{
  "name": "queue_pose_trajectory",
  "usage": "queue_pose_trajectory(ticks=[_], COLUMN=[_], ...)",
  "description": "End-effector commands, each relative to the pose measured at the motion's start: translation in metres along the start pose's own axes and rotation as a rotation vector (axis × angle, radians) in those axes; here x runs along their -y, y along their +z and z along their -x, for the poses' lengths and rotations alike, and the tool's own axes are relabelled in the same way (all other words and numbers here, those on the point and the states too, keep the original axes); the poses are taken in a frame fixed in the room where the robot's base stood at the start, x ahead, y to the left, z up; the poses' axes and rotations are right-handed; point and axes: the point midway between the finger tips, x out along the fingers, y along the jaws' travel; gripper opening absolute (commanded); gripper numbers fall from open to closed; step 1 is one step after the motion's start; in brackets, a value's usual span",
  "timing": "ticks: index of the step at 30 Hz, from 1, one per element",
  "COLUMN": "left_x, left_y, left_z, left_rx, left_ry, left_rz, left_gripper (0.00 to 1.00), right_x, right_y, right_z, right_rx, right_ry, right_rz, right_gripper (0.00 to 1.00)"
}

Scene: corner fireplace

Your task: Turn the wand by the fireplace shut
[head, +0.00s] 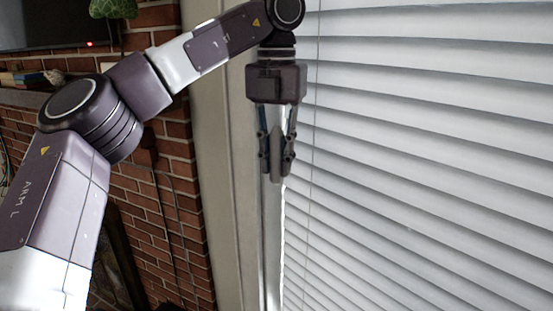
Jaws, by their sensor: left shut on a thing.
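The window blind (430,170) fills the right of the head view, with white slats that overlap with darker bands between them. My left gripper (276,168) points down in front of the blind's left edge, next to the window frame. It is shut on the wand (276,150), a slim grey rod that shows between the fingers and ends just below them. The wand's upper part is hidden behind my gripper and wrist. My right gripper is out of the picture.
The brick fireplace wall (170,185) stands left of the pale window frame (222,200). A dark screen (40,22), a plant (113,8) and a shelf with books (22,78) are at the upper left. A thin cord (313,150) hangs before the blind.

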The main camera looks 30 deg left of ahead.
Motion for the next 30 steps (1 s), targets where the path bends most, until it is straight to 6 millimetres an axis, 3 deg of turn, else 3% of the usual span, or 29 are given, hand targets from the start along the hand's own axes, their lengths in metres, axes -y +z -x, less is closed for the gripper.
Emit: queue_pose_trajectory(ticks=[3,4,8,20,30], left_x=[0.000,0.000,0.000,0.000,0.000], left_y=[0.000,0.000,0.000,0.000,0.001], left_z=[-0.001,-0.001,-0.001,0.005,0.049], left_rx=[-0.003,-0.003,-0.002,-0.001,0.003], left_ry=[0.001,0.001,0.001,0.001,0.003], left_rz=[0.000,0.000,0.000,0.001,0.003], left_gripper=[0.00,0.22,0.36,0.36,0.36], right_x=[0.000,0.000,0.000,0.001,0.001], right_y=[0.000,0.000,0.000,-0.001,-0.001], right_z=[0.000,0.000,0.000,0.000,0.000], right_rx=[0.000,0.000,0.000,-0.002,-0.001], right_ry=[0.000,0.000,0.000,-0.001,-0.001], right_rz=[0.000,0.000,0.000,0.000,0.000], right_gripper=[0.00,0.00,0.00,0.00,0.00])
